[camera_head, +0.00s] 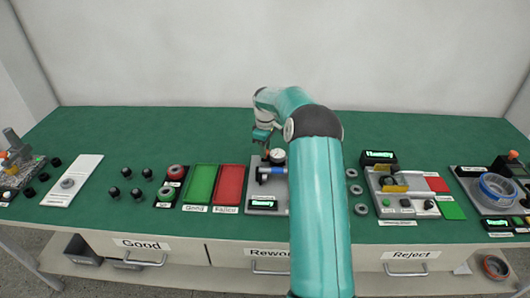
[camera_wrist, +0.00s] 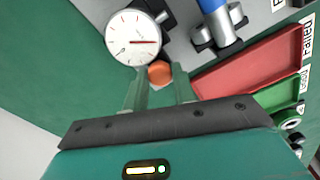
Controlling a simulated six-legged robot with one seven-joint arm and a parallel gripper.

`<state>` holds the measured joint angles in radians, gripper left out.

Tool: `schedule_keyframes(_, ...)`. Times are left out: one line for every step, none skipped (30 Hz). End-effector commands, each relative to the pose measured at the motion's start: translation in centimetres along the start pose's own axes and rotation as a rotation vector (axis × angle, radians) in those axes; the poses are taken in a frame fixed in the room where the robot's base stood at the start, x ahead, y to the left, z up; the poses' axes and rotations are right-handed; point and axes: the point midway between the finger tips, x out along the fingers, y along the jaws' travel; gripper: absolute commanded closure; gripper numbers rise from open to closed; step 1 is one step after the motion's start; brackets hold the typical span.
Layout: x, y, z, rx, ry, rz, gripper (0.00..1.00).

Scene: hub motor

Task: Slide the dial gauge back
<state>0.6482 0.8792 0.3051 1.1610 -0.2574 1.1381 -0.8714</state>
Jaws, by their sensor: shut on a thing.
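The dial gauge (camera_wrist: 133,38) has a round white face with a red needle and shows at the top of the wrist view. It also shows in the head view (camera_head: 277,155), on a grey fixture plate (camera_head: 255,163), partly hidden by my arm. My gripper (camera_wrist: 160,75) is shut on an orange knob (camera_wrist: 159,72) just below the dial face. In the head view my gripper (camera_head: 263,146) is at the back of the fixture. A blue cylinder (camera_wrist: 212,6) lies in a metal holder beside the gauge.
Green (camera_head: 201,182) and red (camera_head: 230,183) trays lie left of the fixture. Another station with a yellow part (camera_head: 392,184) stands to the right, past several grey rings (camera_head: 352,188). The green bench (camera_head: 200,123) is clear behind the fixture.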

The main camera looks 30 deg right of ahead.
Motion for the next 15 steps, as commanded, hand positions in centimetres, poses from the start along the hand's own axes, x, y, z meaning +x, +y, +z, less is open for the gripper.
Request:
schedule_keyframes(-0.01,0.36,-0.18,0.000,0.000,0.002,1.00)
schedule_keyframes(-0.06,0.52,-0.23,0.000,0.001,0.003,1.00)
schedule_keyframes(-0.09,0.67,-0.27,0.000,0.001,0.004,1.00)
schedule_keyframes(-0.09,0.73,-0.28,0.000,0.001,0.004,1.00)
schedule_keyframes(-0.10,0.76,-0.29,0.000,0.001,0.004,1.00)
schedule_keyframes(-0.13,0.78,-0.29,0.000,0.002,0.005,1.00)
schedule_keyframes(-0.14,0.80,-0.29,0.000,0.002,0.006,1.00)
schedule_keyframes(-0.16,0.82,-0.29,0.000,0.002,0.007,1.00)
schedule_keyframes(-0.17,0.84,-0.30,0.000,0.003,0.008,1.00)
schedule_keyframes(-0.18,0.86,-0.30,0.000,0.003,0.008,1.00)
schedule_keyframes(-0.19,0.88,-0.31,0.000,0.004,0.009,1.00)
schedule_keyframes(-0.21,0.91,-0.31,0.000,0.004,0.010,0.71)
schedule_keyframes(-0.21,0.91,-0.32,0.000,0.005,0.010,0.66)
schedule_keyframes(-0.21,0.90,-0.31,0.000,0.004,0.010,0.60)
schedule_keyframes(-0.20,0.87,-0.31,0.000,0.004,0.009,0.52)
